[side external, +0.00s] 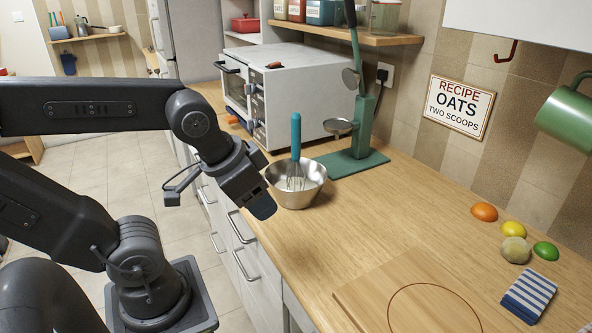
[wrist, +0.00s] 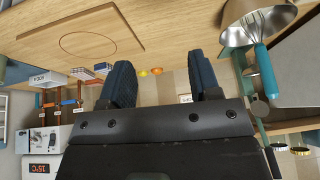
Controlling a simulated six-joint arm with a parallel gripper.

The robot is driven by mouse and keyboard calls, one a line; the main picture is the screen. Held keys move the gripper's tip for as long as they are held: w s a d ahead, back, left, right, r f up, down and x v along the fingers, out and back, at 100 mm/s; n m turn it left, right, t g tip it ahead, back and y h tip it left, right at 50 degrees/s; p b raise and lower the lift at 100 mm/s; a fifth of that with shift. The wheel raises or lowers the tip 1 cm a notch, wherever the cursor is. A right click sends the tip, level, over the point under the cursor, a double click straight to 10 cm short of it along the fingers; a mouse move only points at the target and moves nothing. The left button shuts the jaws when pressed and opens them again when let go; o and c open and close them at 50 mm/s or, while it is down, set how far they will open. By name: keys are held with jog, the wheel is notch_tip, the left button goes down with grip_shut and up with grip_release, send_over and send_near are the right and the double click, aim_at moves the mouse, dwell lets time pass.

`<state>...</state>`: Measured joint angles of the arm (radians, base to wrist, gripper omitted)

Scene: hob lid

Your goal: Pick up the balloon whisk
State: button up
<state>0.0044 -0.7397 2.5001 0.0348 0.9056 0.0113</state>
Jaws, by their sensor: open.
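The balloon whisk (side external: 296,138) has a teal handle and stands upright, wires down, in a steel bowl (side external: 310,190) on the wooden counter. In the wrist view the whisk handle (wrist: 266,72) and the bowl (wrist: 270,22) show at the upper right, outside the space between my fingers. My gripper (side external: 262,207) is in front of and to the left of the bowl in the side view, tilted downward, apart from the whisk. In the wrist view my gripper (wrist: 162,85) is open with nothing between its dark blue fingers.
A green stand (side external: 362,130) with a tall lever is behind the bowl, beside a white oven (side external: 300,85). Oranges, lemon and lime-like fruit (side external: 513,230) and a striped cloth (side external: 529,295) lie at the right. A cutting board (side external: 400,300) lies in front. The counter's middle is clear.

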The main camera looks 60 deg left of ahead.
jog(key=a+f+m+g+y, duration=0.2)
jog(key=a+f+m+y, duration=0.2)
jog(key=a+m, duration=0.15)
jog(key=m+t+y, duration=0.9)
jog(key=m, duration=1.2)
send_near(293, 127)
jog(key=x, duration=0.7)
jog(key=shift+w+a, duration=0.25)
jog(key=shift+x, duration=2.65)
jog(key=shift+w+d+r, duration=0.1)
jog(key=shift+w+d, duration=0.05)
